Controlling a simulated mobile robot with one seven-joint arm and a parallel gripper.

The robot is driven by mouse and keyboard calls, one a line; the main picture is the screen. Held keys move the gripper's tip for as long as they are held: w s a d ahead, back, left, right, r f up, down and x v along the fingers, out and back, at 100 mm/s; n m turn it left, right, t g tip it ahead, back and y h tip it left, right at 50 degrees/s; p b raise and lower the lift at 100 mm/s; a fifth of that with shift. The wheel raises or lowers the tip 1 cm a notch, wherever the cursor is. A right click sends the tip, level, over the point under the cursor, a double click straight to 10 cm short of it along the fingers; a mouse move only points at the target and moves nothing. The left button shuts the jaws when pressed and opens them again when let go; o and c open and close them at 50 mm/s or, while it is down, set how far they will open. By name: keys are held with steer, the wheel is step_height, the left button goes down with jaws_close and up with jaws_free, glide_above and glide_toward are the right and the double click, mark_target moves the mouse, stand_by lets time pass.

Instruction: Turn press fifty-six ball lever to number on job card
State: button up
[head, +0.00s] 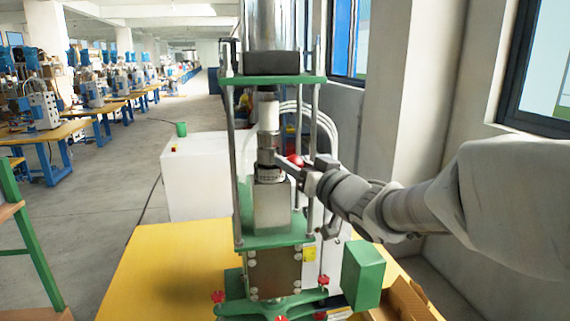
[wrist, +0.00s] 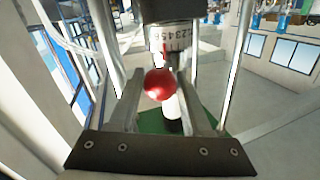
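The press (head: 273,212) with green plates stands on the yellow bench in the head view. Its ball lever ends in a red ball (head: 295,160), which also shows in the wrist view (wrist: 159,84). A pale numbered ring (wrist: 174,36) with dark digits and a red mark is just beyond the ball; it shows small in the head view (head: 269,173). My gripper (wrist: 160,76) reaches in from the right, its fingers on either side of the ball. They look open, with a slight gap on the right; contact on the left is unclear. I cannot make out a job card.
Upright rods (head: 315,150) of the press stand close to my gripper. A green box (head: 363,275) and an open cardboard box (head: 410,298) are at the bench's right. The yellow bench (head: 165,275) is clear on the left. A white cabinet (head: 195,175) stands behind.

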jaws_close()
stand_by(1.1)
